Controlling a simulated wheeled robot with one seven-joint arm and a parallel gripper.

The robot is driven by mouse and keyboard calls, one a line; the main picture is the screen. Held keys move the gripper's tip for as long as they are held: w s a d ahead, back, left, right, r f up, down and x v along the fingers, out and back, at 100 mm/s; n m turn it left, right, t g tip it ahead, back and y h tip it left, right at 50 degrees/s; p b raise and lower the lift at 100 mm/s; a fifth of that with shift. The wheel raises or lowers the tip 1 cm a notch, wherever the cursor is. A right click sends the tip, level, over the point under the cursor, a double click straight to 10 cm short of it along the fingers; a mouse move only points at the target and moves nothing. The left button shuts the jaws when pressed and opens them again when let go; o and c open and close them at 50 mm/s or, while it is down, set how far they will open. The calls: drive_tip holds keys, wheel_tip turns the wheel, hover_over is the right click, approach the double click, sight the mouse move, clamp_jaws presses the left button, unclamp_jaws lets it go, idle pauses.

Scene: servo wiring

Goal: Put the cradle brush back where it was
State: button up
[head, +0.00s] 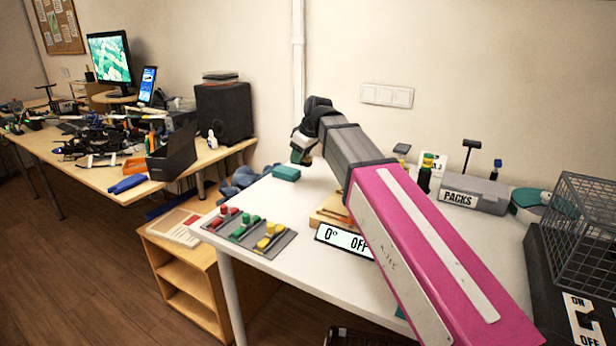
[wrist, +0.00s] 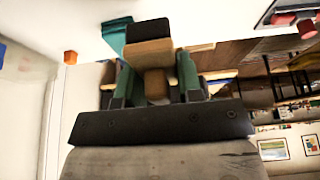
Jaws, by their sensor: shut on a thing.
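In the wrist view, my gripper (wrist: 160,82) has its two green fingers closed on a tan, wooden-looking piece with a dark block at its far end, which I take to be the brush (wrist: 148,52). In the head view, my gripper (head: 303,154) is above the left back part of the white table, next to a teal block (head: 286,173). The brush cannot be made out there. A wooden base (head: 329,208) sits on the table, partly hidden behind my arm. I cannot tell whether it is the brush's cradle.
A grey panel (head: 285,246) with red, green and yellow pieces lies at the table's left front. A sign (head: 343,240) reads "0° OFF". A grey box (head: 473,194) marked PACKS stands behind my arm. A wire cage (head: 585,225) stands at the right. A cluttered desk is at the left.

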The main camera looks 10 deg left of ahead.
hover_over(318, 181)
drive_tip(key=d, duration=0.1)
wheel_tip(318, 181, down, 7)
drive_tip(key=shift+s+d+r, duration=0.1)
drive_tip(key=shift+f, duration=2.05)
drive_tip(key=shift+f, duration=0.15)
drive_tip(key=o, duration=0.9)
drive_tip(key=v, duration=1.2)
